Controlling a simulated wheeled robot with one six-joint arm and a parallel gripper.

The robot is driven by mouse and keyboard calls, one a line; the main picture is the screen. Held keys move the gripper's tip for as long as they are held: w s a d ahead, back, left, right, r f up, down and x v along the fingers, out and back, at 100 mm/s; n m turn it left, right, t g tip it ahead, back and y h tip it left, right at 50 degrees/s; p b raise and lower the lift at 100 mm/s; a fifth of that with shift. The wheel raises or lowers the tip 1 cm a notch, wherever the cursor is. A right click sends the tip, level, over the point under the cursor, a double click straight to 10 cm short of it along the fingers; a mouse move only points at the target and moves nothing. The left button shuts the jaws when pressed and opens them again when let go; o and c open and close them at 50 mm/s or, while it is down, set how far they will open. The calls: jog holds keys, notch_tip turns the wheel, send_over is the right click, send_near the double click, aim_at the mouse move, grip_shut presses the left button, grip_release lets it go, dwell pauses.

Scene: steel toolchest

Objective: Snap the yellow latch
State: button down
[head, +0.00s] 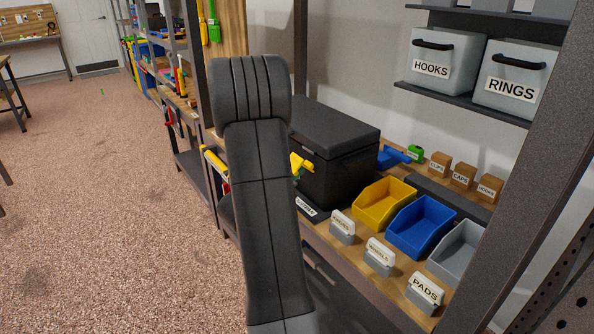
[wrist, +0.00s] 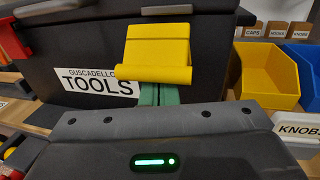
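The yellow latch (wrist: 157,52) is on the front of the black toolchest (wrist: 210,60), just under its lid edge. It is a broad plate with a curled lower lip, and its lower end seems to stand out from the chest front. In the head view the latch (head: 301,163) shows partly beside my arm. The chest lid (head: 325,128) looks down. My gripper (wrist: 160,93) has its two green fingers side by side, shut, right below the latch lip. The lip hides their tips, so I cannot tell whether they touch it.
A red latch (wrist: 15,42) is at the chest's left. Right of the chest on the wooden bench are a yellow bin (head: 384,202), a blue bin (head: 422,226) and a grey bin (head: 462,251). Small labelled holders, such as PADS (head: 424,292), line the bench front. Open floor lies left.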

aim_at(296, 161)
jog(key=shift+r, duration=0.3)
jog(key=shift+d+r+p, duration=0.1)
jog(key=shift+r+p, duration=0.7)
jog(key=shift+r, duration=0.45)
jog(key=s+a, duration=0.4)
jog(key=a, duration=0.2)
jog(key=shift+s+a, duration=0.25)
jog(key=shift+a, duration=0.1)
jog(key=shift+d+f, duration=0.1)
jog(key=shift+d, duration=0.05)
